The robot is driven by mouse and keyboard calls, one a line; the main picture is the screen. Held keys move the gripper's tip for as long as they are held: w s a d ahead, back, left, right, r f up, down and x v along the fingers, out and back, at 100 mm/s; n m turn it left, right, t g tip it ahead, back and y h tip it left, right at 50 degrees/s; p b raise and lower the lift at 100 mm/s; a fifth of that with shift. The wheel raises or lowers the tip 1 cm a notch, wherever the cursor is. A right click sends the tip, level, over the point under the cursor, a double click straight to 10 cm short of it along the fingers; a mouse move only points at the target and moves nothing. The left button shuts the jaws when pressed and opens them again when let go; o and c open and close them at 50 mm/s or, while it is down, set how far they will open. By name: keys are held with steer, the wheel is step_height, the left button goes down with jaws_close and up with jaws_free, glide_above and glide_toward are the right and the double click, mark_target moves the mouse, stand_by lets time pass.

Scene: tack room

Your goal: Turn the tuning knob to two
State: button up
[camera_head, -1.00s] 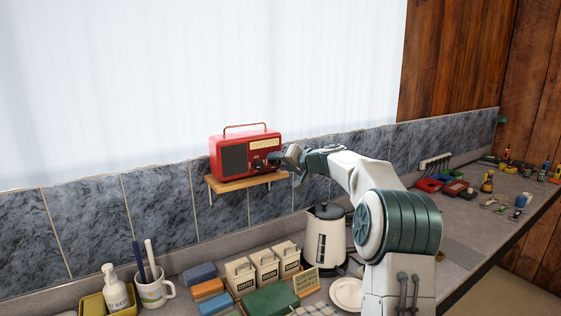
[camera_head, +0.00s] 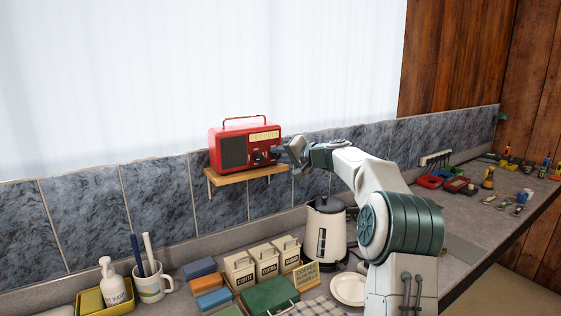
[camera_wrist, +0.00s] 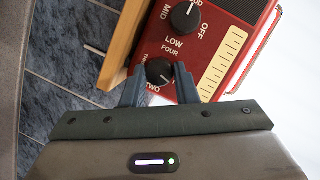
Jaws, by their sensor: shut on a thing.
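The red radio (camera_head: 245,135) stands on a small wooden shelf (camera_head: 247,174) against the tiled wall. In the wrist view its front (camera_wrist: 240,25) shows two black knobs. The tuning knob (camera_wrist: 160,70), with the words FOUR and TWO readable around it, sits between my fingers. My gripper (camera_wrist: 159,84) is shut on this knob, one finger on each side. The knob carries a small white mark, but its exact direction is hard to tell. In the head view my gripper (camera_head: 281,154) hides the radio's lower right front.
The other knob (camera_wrist: 185,16), marked LOW, MID and OFF, is close above the held one. Below the shelf on the counter are a kettle (camera_head: 327,230), canisters (camera_head: 266,262), a mug (camera_head: 152,282) and a plate (camera_head: 348,289).

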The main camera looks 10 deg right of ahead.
steer(key=m+b, duration=0.1)
steer(key=m+y+b, duration=0.1)
steer(key=m, duration=0.1)
steer(key=shift+d+f+b, duration=0.1)
steer(key=shift+f+b, duration=0.25)
steer(key=shift+f, duration=0.05)
steer(key=m+t+y+b, duration=0.1)
steer(key=m+b, duration=0.2)
steer(key=m, duration=0.1)
steer(key=shift+f, duration=0.15)
steer(key=m+t+b, duration=0.1)
steer(key=m+b, duration=0.2)
steer(key=m, duration=0.1)
steer(key=shift+f+t+y+b, duration=0.1)
steer(key=shift+t+y+b, duration=0.25)
steer(key=shift+t+y, duration=0.05)
steer(key=shift+m+t+b, duration=0.5)
steer(key=shift+m+b, duration=0.3)
steer(key=shift+m, duration=0.6)
steer(key=o, duration=1)
